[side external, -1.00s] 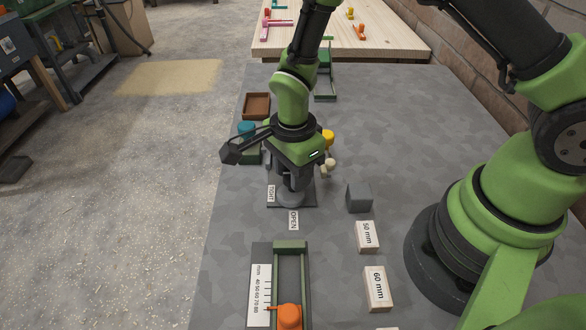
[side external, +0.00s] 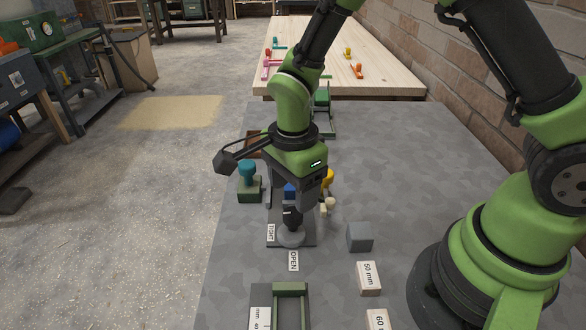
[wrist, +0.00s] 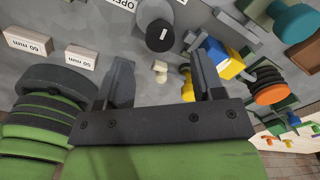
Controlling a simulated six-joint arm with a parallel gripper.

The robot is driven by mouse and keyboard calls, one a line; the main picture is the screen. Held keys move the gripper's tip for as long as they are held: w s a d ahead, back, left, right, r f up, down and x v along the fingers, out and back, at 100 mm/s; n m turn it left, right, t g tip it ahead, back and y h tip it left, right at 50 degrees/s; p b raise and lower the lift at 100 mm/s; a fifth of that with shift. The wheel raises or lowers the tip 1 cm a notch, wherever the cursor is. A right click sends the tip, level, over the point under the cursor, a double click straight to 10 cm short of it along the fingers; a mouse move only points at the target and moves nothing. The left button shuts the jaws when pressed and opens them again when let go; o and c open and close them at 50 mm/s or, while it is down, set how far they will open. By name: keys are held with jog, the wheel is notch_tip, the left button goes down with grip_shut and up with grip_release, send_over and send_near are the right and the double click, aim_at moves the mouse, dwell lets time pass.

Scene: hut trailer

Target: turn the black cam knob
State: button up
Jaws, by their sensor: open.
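The black cam knob (side external: 291,217) stands upright on a round grey base (side external: 291,238) fixed to a dark plate. A "TIGHT" label (side external: 271,233) is at the plate's left and an "OPEN" label (side external: 293,261) is in front. In the wrist view the knob (wrist: 160,37) shows a white mark on its top and lies beyond my fingertips, not between them. My gripper (side external: 298,200) is just above and behind the knob. Its two fingers are apart and empty in the wrist view (wrist: 163,78). The gripper partly hides what is behind it in the side view.
A grey cube (side external: 359,237) and a "50 mm" block (side external: 369,278) stand to the right. A green piece with a teal knob (side external: 248,180) is at the left. Yellow and cream parts (side external: 328,178) are close by my gripper. A green-railed fixture (side external: 290,290) is in front.

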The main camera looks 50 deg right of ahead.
jog(key=shift+r, duration=2.2)
notch_tip(320, 180, up, 11)
jog(key=n+t+y, duration=0.1)
jog(key=n+t, duration=0.2)
jog(key=n, duration=0.3)
send_over(293, 212)
jog(key=s+d, duration=0.3)
jog(key=s, duration=0.1)
jog(key=s+d+r+n+t, duration=0.1)
jog(key=s+r+n+t, duration=0.1)
jog(key=s+r+n, duration=0.1)
jog(key=s+d+r+n+t+y, duration=0.1)
jog(key=s+r+n+t, duration=0.1)
jog(key=s+n, duration=0.4)
jog(key=shift+s+d+r, duration=0.25)
jog(key=shift+s+r, duration=0.4)
jog(key=shift+s, duration=0.1)
